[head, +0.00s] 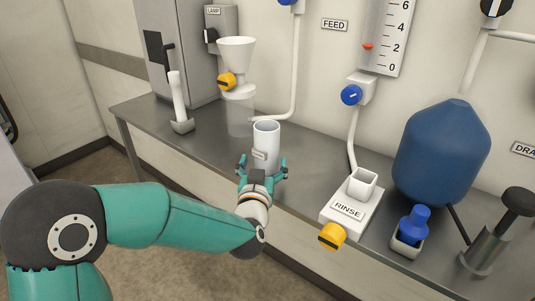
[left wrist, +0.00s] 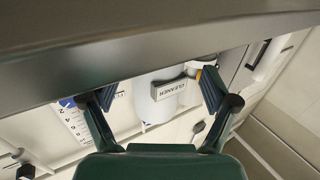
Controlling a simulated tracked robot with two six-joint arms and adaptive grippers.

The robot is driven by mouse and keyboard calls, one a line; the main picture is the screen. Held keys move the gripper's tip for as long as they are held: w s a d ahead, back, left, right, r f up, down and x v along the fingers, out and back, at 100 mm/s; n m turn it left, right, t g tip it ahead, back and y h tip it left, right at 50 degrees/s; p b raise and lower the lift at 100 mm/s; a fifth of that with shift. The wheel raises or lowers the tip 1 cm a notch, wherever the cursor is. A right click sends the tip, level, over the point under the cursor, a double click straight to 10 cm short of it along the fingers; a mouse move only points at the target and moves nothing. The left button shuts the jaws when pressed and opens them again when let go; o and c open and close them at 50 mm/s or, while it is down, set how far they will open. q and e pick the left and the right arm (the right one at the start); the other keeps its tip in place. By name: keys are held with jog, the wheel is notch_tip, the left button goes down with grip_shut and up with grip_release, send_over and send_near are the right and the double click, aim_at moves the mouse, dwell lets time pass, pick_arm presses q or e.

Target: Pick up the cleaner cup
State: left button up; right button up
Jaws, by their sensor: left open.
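The cleaner cup (head: 266,136) is a white, open-topped cylinder standing upright on the grey counter. Its label is partly visible in the head view and reads CLEANER in the left wrist view (left wrist: 158,105). My left gripper (head: 262,168) is open at the near side of the cup, with its two teal fingers spread to either side of the cup's lower part. In the left wrist view the cup shows between the open fingers (left wrist: 148,92). Whether a finger touches it I cannot tell. The cup's base is hidden behind the gripper. My right gripper is not in view.
A white funnel (head: 236,52) with a yellow knob stands behind left of the cup. A white-handled tool (head: 179,105) is farther left. The RINSE station (head: 345,212), a blue tank (head: 443,152) and a blue-topped item (head: 413,224) stand right. The counter (head: 213,142) is bare left of the cup.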

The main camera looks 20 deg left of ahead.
aim_at(265, 159)
pick_arm(q)
jog(key=w, duration=0.4)
jog(key=shift+w+a+f, duration=0.1)
jog(key=shift+a+f, duration=0.05)
jog(key=shift+a, duration=0.05)
jog(key=c, duration=1.4)
jog(key=shift+c, duration=0.4)
jog(key=shift+r, duration=0.35)
